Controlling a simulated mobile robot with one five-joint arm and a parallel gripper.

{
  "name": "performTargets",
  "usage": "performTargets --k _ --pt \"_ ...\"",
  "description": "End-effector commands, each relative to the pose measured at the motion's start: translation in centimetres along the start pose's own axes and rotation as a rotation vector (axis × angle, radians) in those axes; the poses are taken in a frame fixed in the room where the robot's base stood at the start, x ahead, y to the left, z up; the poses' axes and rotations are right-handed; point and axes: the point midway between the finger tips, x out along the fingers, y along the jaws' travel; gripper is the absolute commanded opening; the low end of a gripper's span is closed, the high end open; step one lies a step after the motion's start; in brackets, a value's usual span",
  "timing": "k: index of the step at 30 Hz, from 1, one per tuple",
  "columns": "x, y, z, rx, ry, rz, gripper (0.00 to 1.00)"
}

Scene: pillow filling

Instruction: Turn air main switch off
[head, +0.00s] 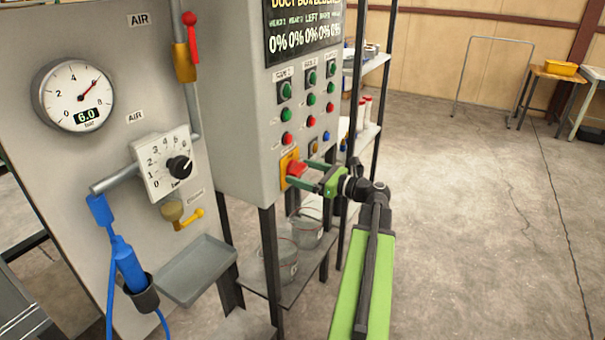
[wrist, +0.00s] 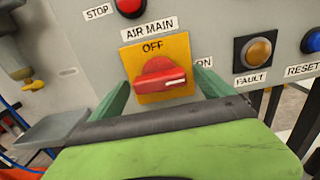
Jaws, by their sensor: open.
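The air main switch (wrist: 160,82) is a red rotary knob on a yellow plate (wrist: 148,54). "AIR MAIN" is printed above it, "OFF" at its top and "ON" at its right. The knob's handle lies about level, its white mark pointing right towards "ON". In the head view the switch (head: 296,169) sits low on the grey control box. My gripper (head: 307,177) is right in front of it, open. In the wrist view its two green fingers (wrist: 164,92) stand left and right of the knob. I cannot tell whether they touch it.
A red stop button (wrist: 130,7) is above the switch; an amber fault button (wrist: 256,52) and a blue reset button (wrist: 312,40) are to its right. A gauge (head: 73,95) reading 6.0 is on the left panel. Open floor (head: 455,200) lies to the right.

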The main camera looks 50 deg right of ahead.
Motion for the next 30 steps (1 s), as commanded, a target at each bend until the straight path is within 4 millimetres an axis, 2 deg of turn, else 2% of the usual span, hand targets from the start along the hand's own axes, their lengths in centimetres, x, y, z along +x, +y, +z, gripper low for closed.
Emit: performTargets --k 5,19,30 --pt "0.01 0.02 0.0 0.0 0.0 0.001 0.91" --pt "0.03 0.06 0.0 0.0 0.0 0.002 0.29" --pt "0.07 0.08 0.0 -0.065 0.0 0.002 0.29"
